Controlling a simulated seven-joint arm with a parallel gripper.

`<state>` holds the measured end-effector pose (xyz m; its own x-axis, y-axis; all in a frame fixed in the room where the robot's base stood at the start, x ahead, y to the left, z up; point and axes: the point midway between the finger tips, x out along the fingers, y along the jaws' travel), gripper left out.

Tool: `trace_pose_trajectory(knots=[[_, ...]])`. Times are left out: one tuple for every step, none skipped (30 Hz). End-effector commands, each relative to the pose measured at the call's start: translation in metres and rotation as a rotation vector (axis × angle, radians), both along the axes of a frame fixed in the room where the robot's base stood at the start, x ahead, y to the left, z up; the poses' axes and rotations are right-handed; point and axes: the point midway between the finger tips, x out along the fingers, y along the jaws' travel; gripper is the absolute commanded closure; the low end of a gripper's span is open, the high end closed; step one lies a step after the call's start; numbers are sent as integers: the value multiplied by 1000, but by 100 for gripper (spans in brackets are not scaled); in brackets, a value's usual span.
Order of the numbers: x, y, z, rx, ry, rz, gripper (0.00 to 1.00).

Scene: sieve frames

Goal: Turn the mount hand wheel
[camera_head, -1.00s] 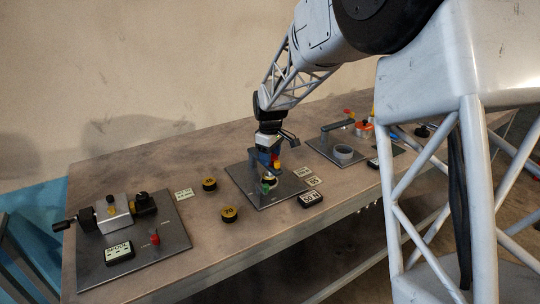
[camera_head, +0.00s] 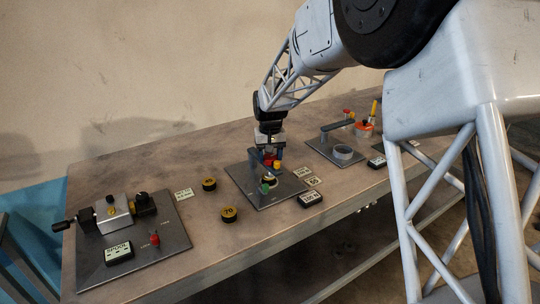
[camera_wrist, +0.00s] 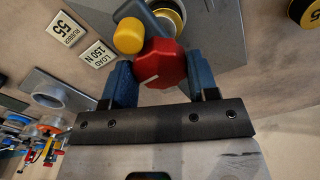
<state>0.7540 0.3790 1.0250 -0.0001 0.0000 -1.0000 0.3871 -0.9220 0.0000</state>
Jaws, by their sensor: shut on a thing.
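The mount hand wheel appears as a red octagonal knob with a white line on its face (camera_wrist: 161,63) in the wrist view. My gripper (camera_wrist: 160,72) is shut on it, with one blue finger on each side. In the head view my gripper (camera_head: 266,157) points down over the middle metal plate (camera_head: 240,179), and the red wheel (camera_head: 269,161) shows partly between the fingers. The wheel's shaft is hidden.
Two black and yellow discs (camera_head: 229,214) lie on the bench left of the plate. A vise-like fixture (camera_head: 122,212) stands at the left. Label cards (camera_head: 302,172) and a display (camera_head: 310,199) lie at the right. Another plate with a ring (camera_head: 342,153) is farther right.

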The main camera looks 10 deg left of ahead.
Motion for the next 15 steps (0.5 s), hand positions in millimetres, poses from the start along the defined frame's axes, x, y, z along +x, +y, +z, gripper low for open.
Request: trace_pose_trajectory(knots=[[0,-1,1,0,0,-28,70],[0,-1,0,0,0,-44,70],[0,-1,0,0,0,-66,70],[0,-1,0,0,1,-79,70],[0,-1,0,0,1,-92,70],[0,-1,0,0,1,-106,70],[0,-1,0,0,1,-116,70],[0,-1,0,0,1,-125,70],[0,-1,0,0,1,-133,70],[0,-1,0,0,1,-139,70],[0,-1,0,0,1,-144,70],[0,-1,0,0,0,-148,70],[0,-1,0,0,0,-151,70],[0,-1,0,0,0,-152,70],[0,-1,0,0,0,-153,70]])
